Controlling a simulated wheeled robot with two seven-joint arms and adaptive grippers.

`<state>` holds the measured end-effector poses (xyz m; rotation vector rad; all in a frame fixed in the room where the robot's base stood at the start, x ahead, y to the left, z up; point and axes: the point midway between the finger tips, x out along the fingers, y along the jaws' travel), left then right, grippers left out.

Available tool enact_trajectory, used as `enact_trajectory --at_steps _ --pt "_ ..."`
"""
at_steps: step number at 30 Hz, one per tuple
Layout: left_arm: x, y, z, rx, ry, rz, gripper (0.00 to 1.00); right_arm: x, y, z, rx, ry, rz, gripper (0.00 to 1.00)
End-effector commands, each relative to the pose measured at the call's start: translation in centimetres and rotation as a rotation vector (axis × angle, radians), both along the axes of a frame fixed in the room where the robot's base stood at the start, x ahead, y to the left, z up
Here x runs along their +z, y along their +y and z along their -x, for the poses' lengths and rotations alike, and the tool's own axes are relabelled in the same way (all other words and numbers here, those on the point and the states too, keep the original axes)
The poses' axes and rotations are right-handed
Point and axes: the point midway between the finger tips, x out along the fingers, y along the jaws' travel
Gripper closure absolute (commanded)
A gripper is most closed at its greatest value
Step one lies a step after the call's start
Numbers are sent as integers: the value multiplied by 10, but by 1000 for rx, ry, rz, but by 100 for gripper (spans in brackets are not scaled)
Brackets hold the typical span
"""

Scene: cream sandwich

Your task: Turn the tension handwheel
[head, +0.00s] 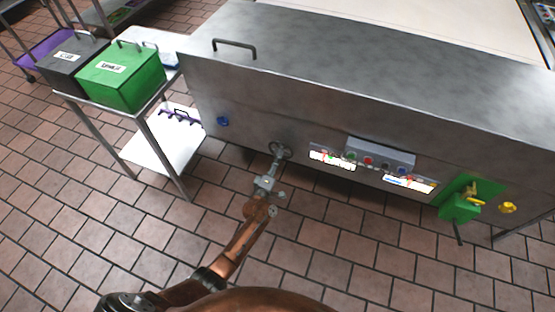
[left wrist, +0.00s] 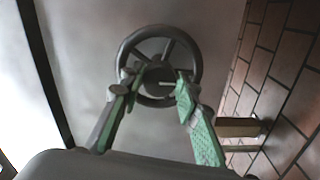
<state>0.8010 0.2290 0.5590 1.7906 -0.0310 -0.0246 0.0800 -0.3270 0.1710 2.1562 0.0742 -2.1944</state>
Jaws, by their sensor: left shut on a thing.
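The tension handwheel (head: 287,152) is a dark grey spoked wheel on the front panel of the steel machine (head: 240,100). In the left wrist view the handwheel (left wrist: 160,38) faces me, with its rim and spokes showing above the fingers. My left gripper (head: 276,160) reaches up to the handwheel from below. In the left wrist view my left gripper (left wrist: 158,88) has its two green-padded fingers on either side of the wheel's lower middle, shut on it. The fingertips partly hide the hub. My right gripper is in neither view.
A control panel (head: 380,153) with buttons and lit displays is right of the handwheel. A blue knob (head: 222,121) is to its left. A green box (head: 460,203) with a yellow handle is at far right. A cart holds a green bin (head: 122,78). The tiled floor in front is clear.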

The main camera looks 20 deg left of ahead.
Motion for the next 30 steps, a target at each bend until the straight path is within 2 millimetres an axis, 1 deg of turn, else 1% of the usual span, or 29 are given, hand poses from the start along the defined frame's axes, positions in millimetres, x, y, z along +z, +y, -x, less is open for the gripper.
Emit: enact_trajectory --at_steps 3,9,14,22,30 --pt "-1 -1 0 -1 -2 -110 95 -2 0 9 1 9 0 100" --pt "-2 -1 0 -1 -8 -301 95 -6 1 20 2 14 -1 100" --pt "-3 -1 1 -1 -12 -453 95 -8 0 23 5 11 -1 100" --pt "-3 0 0 -1 -22 -698 95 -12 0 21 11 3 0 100" --pt "-4 0 1 -2 -28 -888 95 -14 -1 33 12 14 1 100"
